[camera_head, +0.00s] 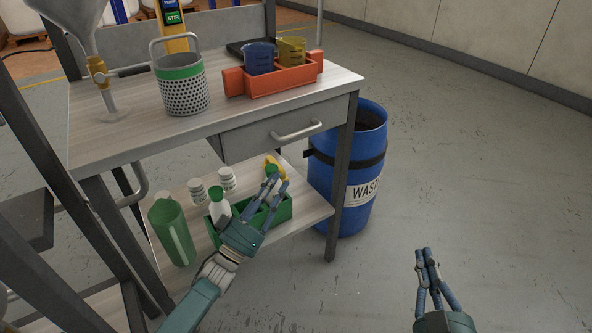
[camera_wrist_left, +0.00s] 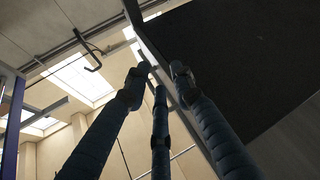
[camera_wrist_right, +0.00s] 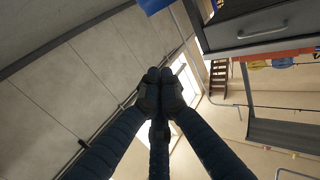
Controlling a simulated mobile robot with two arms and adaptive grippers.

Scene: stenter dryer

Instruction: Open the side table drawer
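The side table (camera_head: 130,130) has one drawer (camera_head: 245,141) under its top, which looks shut. A pale bar handle (camera_head: 297,131) sits on the drawer front. The handle (camera_wrist_right: 262,32) and drawer front also show in the right wrist view. My left gripper (camera_head: 277,182) is open and empty, below the drawer and in front of the lower shelf, apart from the handle. Its spread fingers show in the left wrist view (camera_wrist_left: 160,72). My right gripper (camera_head: 428,252) is shut and empty, over the floor right of the table. Its fingertips meet in the right wrist view (camera_wrist_right: 160,75).
A blue waste barrel (camera_head: 335,190) stands against the table's right side. The lower shelf (camera_head: 305,200) bears a green jug (camera_head: 172,232), bottles and a green tray. On the top are a perforated can (camera_head: 182,88) and an orange tray (camera_head: 275,82) with cups. Floor at right is clear.

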